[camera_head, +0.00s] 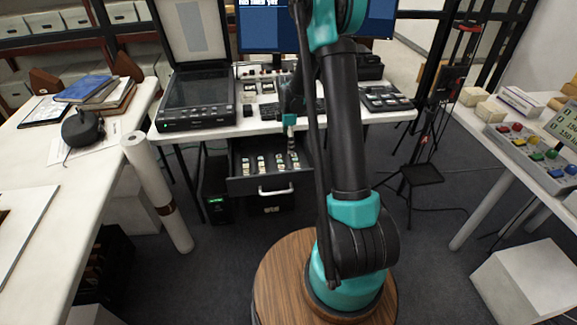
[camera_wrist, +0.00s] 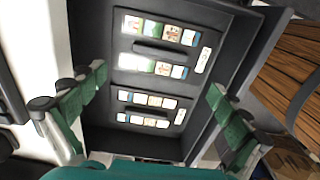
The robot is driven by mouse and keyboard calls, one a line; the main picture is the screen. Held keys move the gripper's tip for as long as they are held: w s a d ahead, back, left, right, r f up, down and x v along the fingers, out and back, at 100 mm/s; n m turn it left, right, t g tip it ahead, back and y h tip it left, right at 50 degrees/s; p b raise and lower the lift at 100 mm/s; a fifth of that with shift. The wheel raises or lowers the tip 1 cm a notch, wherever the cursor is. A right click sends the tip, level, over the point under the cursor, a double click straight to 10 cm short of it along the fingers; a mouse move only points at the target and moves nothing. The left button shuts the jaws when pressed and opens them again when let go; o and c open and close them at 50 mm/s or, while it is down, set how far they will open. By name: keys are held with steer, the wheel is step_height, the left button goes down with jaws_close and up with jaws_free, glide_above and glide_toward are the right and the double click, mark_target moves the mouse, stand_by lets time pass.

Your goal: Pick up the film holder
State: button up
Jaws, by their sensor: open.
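Two dark film holders lie flat in the open drawer (camera_head: 262,186). In the wrist view, one film holder (camera_wrist: 158,49) is nearer the top and the other (camera_wrist: 147,109) is below it. Each has two strips of small coloured frames, a dark raised bar between them and a white label at one end. In the head view, they show as short columns of bright frames. My gripper (camera_wrist: 158,88) is open, its green fingers spread on both sides of the drawer interior, with nothing between them. In the head view, my gripper (camera_head: 290,121) is above the drawer's back part, partly hidden by my arm.
The drawer is under a white desk (camera_head: 220,128) with a flatbed scanner (camera_head: 198,97) and monitor (camera_head: 265,25). A rolled paper tube (camera_head: 157,190) stands at the left. A side table (camera_head: 25,150) is at left, another with a button panel (camera_head: 530,150) at right.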

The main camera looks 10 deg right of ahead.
mark_target(288, 161)
step_height(288, 161, down, 9)
steer(key=shift+f, duration=0.2)
stand_by(0.4)
steer(key=c, duration=1.1)
steer(key=shift+o, duration=0.2)
